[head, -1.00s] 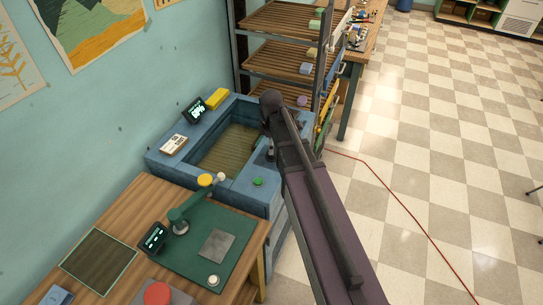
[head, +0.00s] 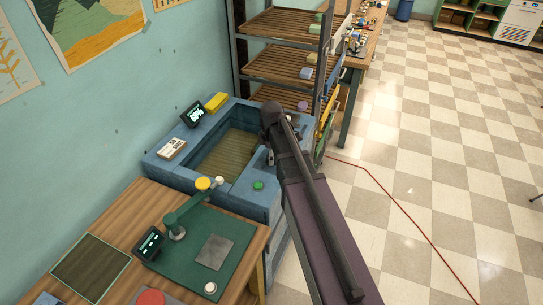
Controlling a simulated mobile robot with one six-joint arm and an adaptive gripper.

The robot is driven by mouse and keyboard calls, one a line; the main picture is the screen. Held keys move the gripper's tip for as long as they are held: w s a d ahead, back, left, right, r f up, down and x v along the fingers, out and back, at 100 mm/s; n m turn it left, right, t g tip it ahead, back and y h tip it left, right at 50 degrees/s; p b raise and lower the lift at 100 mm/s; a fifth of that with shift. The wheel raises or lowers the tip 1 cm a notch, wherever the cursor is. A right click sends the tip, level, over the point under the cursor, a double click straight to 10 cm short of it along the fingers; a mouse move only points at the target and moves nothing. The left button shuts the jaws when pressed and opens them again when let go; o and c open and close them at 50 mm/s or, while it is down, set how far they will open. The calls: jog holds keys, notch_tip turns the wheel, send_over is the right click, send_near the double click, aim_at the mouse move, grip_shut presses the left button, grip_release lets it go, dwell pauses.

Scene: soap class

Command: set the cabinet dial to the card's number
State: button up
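The blue cabinet (head: 160,163) with a sunken basin stands against the wall. On its rim are a small dark display (head: 193,113) with lit characters too small to read, and a pale card or label (head: 172,148) with dark print I cannot read. No dial can be made out for certain; my arm hides part of the cabinet's right side. My gripper (head: 270,155) is mostly hidden behind my arm at the basin's right edge; only a small dark part shows, so its fingers cannot be judged.
A yellow block (head: 216,102) and a green button (head: 258,185) are on the cabinet. A wooden table (head: 130,210) with a green press (head: 188,215) stands in front. A rack (head: 285,65) with soap bars stands behind. A red cable (head: 400,210) crosses the open checkered floor.

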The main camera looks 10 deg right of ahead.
jog(key=c, duration=1)
jog(key=shift+c, duration=0.2)
jog(key=shift+s+m, duration=0.1)
jog(key=shift+m, duration=0.2)
jog(key=m, duration=1.7)
jog(key=shift+m, duration=0.4)
jog(key=m, duration=0.5)
jog(key=shift+m, duration=0.3)
